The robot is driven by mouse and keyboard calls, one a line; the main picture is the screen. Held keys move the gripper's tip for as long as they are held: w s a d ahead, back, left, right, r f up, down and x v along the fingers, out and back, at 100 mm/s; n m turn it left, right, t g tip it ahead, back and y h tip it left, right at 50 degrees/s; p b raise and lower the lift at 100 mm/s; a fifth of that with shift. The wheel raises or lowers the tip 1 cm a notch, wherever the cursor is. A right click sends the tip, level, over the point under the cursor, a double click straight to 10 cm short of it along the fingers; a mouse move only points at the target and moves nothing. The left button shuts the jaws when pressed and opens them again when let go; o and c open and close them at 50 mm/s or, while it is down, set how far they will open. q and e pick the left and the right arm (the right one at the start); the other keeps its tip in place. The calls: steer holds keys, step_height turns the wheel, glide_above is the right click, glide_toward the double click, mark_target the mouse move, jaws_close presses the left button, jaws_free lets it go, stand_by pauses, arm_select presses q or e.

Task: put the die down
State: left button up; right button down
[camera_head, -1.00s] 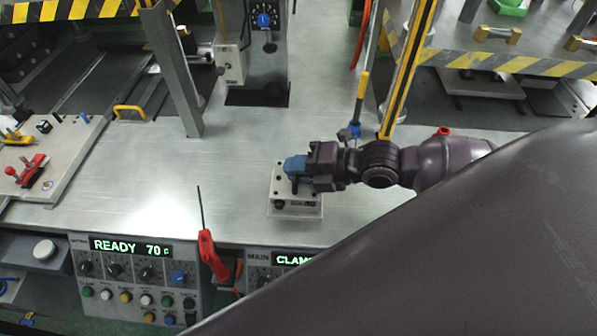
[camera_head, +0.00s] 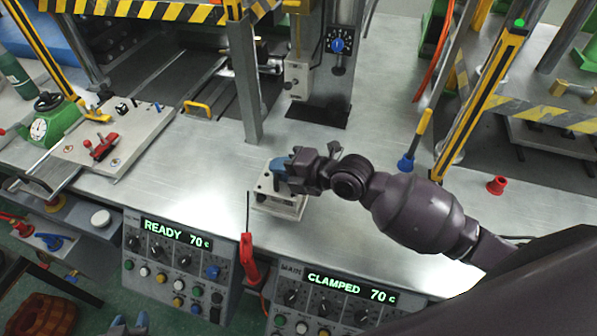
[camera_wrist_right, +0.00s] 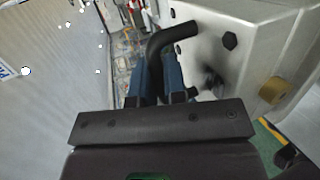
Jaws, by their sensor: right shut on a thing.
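The die (camera_head: 284,207), a pale metal block with dark bolts, is over the front part of the steel bench, just right of a red-handled tool. My right gripper (camera_head: 283,172) is at its top, blue fingers shut on the die's black bent handle. In the right wrist view the die (camera_wrist_right: 235,50) fills the upper right and the handle runs between the fingers (camera_wrist_right: 158,75). I cannot tell whether its underside touches the bench. Two blue tips, apart, show at the bottom edge of the head view; they look like my left gripper (camera_head: 130,325), open and empty.
The red-handled tool (camera_head: 249,262) stands upright at the bench's front edge, between two control panels (camera_head: 175,262). A column base (camera_head: 318,115) stands behind. The bench (camera_head: 165,185) left of the die is clear.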

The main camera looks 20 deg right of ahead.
steer(key=shift+w+a+r, duration=0.2)
steer(key=shift+w+a, duration=0.25)
steer(key=shift+a, duration=0.05)
steer(key=shift+f, duration=1.8)
steer(key=shift+f, duration=0.1)
steer(key=c, duration=1.6)
jaws_free()
steer(key=shift+f, duration=0.2)
steer(key=o, duration=0.4)
steer(key=shift+s, duration=0.1)
steer(key=shift+o, duration=0.2)
steer(key=shift+r, duration=0.15)
steer(key=v, duration=1.2)
steer(key=shift+b, duration=0.4)
